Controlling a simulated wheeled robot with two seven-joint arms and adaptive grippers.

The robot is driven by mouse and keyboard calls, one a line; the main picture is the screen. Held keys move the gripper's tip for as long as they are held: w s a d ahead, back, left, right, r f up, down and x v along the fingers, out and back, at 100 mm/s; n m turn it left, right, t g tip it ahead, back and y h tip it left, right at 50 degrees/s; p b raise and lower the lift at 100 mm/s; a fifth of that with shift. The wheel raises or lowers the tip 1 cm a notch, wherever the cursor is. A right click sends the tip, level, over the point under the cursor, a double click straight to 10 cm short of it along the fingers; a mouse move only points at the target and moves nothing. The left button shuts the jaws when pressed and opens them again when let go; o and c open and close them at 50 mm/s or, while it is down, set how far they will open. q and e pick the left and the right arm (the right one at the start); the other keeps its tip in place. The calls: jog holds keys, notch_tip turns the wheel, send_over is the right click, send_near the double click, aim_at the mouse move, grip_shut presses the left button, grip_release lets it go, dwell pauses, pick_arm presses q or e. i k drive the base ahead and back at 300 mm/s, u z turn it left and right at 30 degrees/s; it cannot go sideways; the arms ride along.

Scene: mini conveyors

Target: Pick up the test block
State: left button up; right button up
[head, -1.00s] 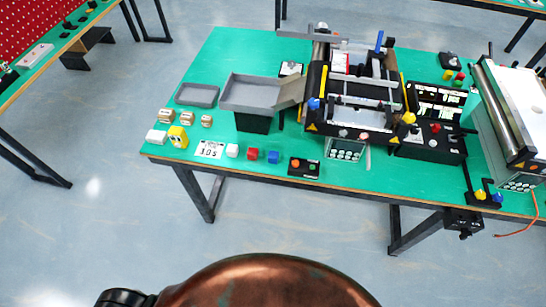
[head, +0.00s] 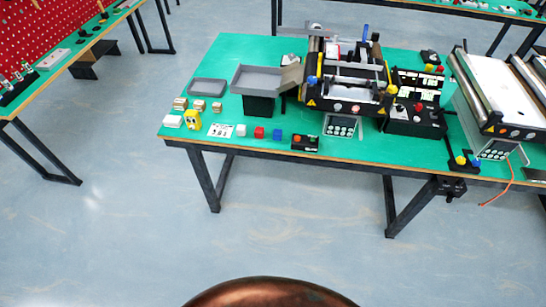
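Several small blocks stand along the front left of the green table (head: 300,155); which one is the test block I cannot tell. A white cube (head: 241,130), a red cube (head: 259,132) and a blue cube (head: 278,134) stand in a row, apart from each other. To their left are a yellow block (head: 193,119) with dark marks and a white block (head: 172,121). Several wooden-coloured blocks (head: 198,105) sit behind these. Neither of my grippers is in view.
A printed card (head: 220,130) lies left of the white cube. A shallow grey tray (head: 207,87) and a raised grey tray (head: 256,91) are behind. A mini conveyor (head: 345,92) and a black button box (head: 305,142) stand to the right. Open floor lies in front.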

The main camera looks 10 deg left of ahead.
aim_at(278, 134)
jog(key=z, duration=0.15)
jog(key=k, duration=0.35)
jog(key=u, duration=1.25)
jog(key=i, duration=0.7)
jog(key=u, duration=0.6)
jog(key=i, duration=0.85)
jog(key=z, duration=0.6)
jog(key=i, duration=0.65)
jog(key=z, duration=0.7)
